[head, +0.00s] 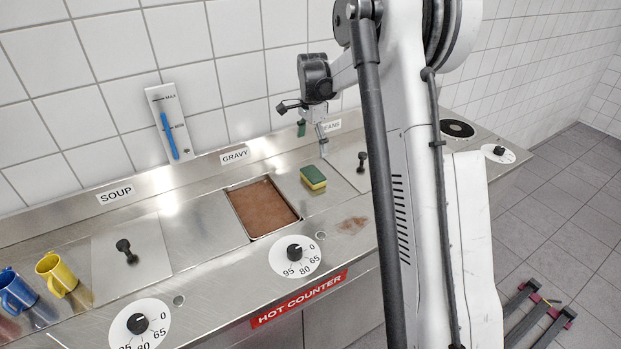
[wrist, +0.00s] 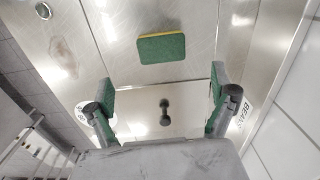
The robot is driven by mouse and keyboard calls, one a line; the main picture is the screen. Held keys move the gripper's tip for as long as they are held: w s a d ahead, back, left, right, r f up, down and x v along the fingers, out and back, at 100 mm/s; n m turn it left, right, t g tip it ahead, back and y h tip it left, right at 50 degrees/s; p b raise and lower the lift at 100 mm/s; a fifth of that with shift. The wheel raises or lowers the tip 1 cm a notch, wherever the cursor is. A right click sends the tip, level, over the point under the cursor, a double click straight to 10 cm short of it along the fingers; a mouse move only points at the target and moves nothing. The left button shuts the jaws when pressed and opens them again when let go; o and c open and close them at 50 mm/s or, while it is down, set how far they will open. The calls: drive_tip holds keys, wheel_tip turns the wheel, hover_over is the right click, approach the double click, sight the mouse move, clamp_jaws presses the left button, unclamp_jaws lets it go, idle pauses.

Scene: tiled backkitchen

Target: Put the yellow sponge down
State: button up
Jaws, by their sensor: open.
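The yellow sponge (head: 313,177) has a green top layer and lies on the steel counter (head: 325,201), just right of the gravy pan. In the wrist view the sponge (wrist: 161,48) lies flat, green side up, with a thin yellow edge showing. My gripper (head: 312,128) is above the counter, behind and above the sponge in the head view. In the wrist view my gripper (wrist: 160,92) has its two green-padded fingers wide apart and nothing between them. The sponge is beyond the fingertips and apart from them.
The gravy pan (head: 262,207) with brown contents is left of the sponge. A lid with a black knob (head: 362,162) is to its right, under BEANS. A brown stain (head: 353,224) marks the counter in front. Yellow (head: 56,274) and blue (head: 17,291) mugs stand far left. The tiled wall is close behind.

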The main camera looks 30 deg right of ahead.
drive_tip(key=s+a+r+n+t, duration=0.3)
drive_tip(key=s+a+r+n, duration=0.5)
drive_tip(key=s+a+r, duration=0.6)
drive_tip(key=s+a+f+n+t, duration=0.1)
drive_tip(key=s+a+n+t, duration=0.1)
drive_tip(key=s, duration=0.9)
drive_tip(key=s+a+f+n+t, duration=0.1)
drive_tip(key=s+a+n+t, duration=0.1)
drive_tip(key=s+a+n, duration=0.2)
drive_tip(key=s+n, duration=0.3)
drive_tip(key=s, duration=0.4)
drive_tip(key=shift+s+a, duration=0.3)
drive_tip(key=shift+s, duration=0.05)
drive_tip(key=shift+f, duration=0.25)
wheel_tip(320, 180, down, 6)
drive_tip(key=b, duration=0.6)
drive_tip(key=shift+f+b, duration=0.25)
drive_tip(key=shift+b, duration=0.1)
